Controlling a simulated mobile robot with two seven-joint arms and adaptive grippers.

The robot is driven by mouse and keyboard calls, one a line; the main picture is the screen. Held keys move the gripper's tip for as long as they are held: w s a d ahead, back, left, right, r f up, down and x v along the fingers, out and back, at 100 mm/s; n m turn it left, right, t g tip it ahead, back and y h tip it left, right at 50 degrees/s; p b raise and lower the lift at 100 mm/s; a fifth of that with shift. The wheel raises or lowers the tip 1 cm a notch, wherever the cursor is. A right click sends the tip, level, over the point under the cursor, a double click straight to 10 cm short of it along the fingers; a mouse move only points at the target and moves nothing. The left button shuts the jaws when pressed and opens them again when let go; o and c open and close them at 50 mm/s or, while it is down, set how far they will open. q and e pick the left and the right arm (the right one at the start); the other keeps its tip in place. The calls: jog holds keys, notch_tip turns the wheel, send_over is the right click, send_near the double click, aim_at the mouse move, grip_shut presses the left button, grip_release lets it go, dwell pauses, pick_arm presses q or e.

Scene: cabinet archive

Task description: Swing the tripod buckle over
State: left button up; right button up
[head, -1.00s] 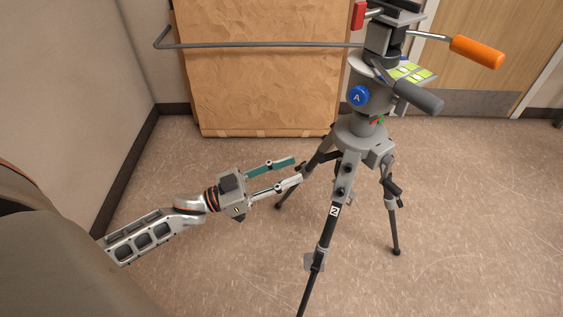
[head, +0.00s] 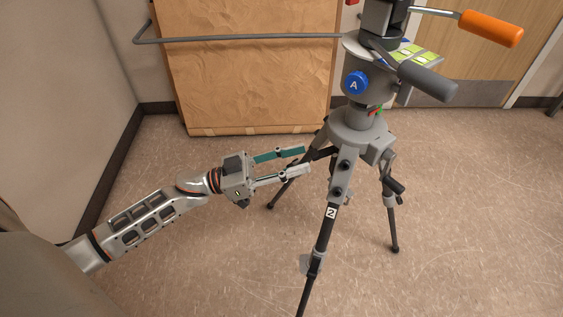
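The grey and black tripod (head: 361,133) stands upright on its spread legs at centre right. Black clamps show on its legs: one at the upper left leg (head: 323,153), a lever on the right leg (head: 394,184), and knobs on the front leg marked 2 (head: 343,165). I cannot tell for sure which is the buckle. My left gripper (head: 306,160) comes in from the left, its two fingers apart and pointing at the upper left leg. Its tips are beside or overlapping the leg in the picture; contact cannot be told. Nothing shows held. My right gripper is out of view.
The tripod head carries a blue A knob (head: 355,84), a grey handle (head: 428,82) and an orange handle (head: 490,29). A brown carton (head: 245,80) stands behind. The floor around the legs is clear.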

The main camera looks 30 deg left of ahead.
pick_arm(q)
jog(key=shift+x, duration=1.05)
jog(key=shift+w+d+r, duration=0.1)
jog(key=shift+w+d, duration=0.15)
jog(key=c, duration=0.8)
